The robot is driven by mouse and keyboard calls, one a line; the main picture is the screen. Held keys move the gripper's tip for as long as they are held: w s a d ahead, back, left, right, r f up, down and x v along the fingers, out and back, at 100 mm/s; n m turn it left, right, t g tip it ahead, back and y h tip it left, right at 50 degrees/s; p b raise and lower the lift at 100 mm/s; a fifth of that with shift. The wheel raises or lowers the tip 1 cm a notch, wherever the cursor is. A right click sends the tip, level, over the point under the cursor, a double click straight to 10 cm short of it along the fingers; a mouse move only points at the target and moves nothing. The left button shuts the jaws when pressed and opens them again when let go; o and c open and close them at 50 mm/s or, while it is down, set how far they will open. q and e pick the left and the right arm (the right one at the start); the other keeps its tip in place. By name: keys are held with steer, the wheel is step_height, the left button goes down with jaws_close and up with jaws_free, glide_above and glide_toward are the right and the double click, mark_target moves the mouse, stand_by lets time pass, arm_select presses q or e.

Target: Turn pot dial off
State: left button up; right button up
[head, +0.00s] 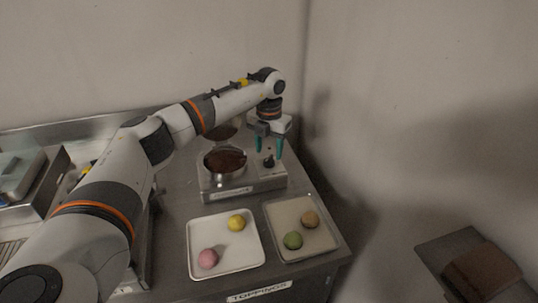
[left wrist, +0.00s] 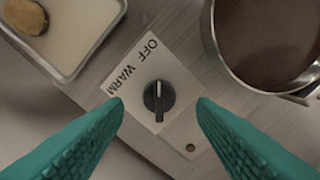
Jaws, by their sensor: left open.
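The black pot dial (head: 268,162) sits on the right part of the metal warmer (head: 240,187), beside a pot of brown contents (head: 225,162). In the left wrist view the dial (left wrist: 159,98) is on a white plate marked OFF and WARM; its pale line points roughly up the picture, close to the OFF side. My left gripper (head: 269,149) points down just above the dial. Its teal fingers are open (left wrist: 161,105), one on either side of the dial, with gaps showing. Whether they are down at dial height I cannot tell. My right gripper is not in view.
Two white trays, one with pink and yellow balls (head: 225,268) and one with green and tan balls (head: 290,253), lie in front of the warmer. Walls close off the back and right. A brown item (head: 487,270) is at lower right.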

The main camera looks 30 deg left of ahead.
mark_target(269, 158)
arm_select(q)
step_height(269, 158, up, 10)
steer(key=b, duration=0.1)
steer(key=shift+f, duration=0.25)
stand_by(0.4)
